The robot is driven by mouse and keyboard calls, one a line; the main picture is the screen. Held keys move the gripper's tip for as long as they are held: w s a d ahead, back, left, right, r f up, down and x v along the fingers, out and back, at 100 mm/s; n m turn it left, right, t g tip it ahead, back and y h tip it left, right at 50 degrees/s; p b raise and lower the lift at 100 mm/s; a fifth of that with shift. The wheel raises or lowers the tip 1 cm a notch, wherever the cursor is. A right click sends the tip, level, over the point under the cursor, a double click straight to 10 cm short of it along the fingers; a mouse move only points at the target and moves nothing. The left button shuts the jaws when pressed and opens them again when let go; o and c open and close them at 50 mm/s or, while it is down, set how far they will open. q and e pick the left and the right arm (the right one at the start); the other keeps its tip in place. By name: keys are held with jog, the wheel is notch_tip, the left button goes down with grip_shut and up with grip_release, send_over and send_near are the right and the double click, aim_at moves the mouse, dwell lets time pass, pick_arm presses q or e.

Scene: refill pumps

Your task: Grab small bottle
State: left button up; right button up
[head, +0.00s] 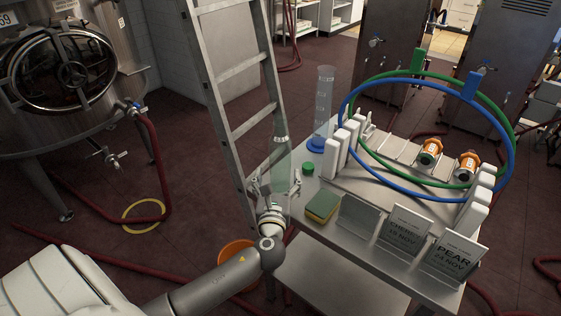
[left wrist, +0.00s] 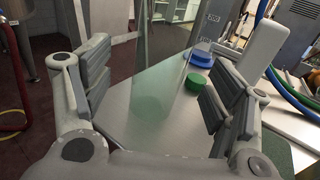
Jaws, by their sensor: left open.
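A small clear bottle (head: 281,178) with a greenish tint stands upright near the left edge of the metal table (head: 345,236). It also shows in the left wrist view (left wrist: 160,85), between my fingers. My left gripper (head: 280,184) is open, with one finger on each side of the bottle. In the left wrist view a gap shows between the bottle and the grey finger pads of my left gripper (left wrist: 158,92). A small green cap (head: 308,168) lies on the table just beyond the bottle. My right gripper is not in view.
A tall clear cylinder with a blue base (head: 318,146) stands behind the cap. A sponge (head: 323,206) and label signs (head: 402,229) are to the right. Blue and green hose loops (head: 344,122) arch over the table. A ladder (head: 232,75) stands at the left, and an orange bucket (head: 237,251) is below.

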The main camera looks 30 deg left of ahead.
aim_at(280, 172)
pick_arm(q)
jog(key=shift+w+a+r, duration=0.15)
jog(key=shift+w+a, duration=0.05)
jog(key=shift+w, duration=0.3)
jog(key=x, duration=0.4)
jog(key=shift+w+f+p, duration=0.15)
jog(key=shift+f+p, duration=0.05)
jog(key=shift+p, duration=0.1)
jog(key=shift+r, duration=0.1)
jog(key=c, duration=1.3)
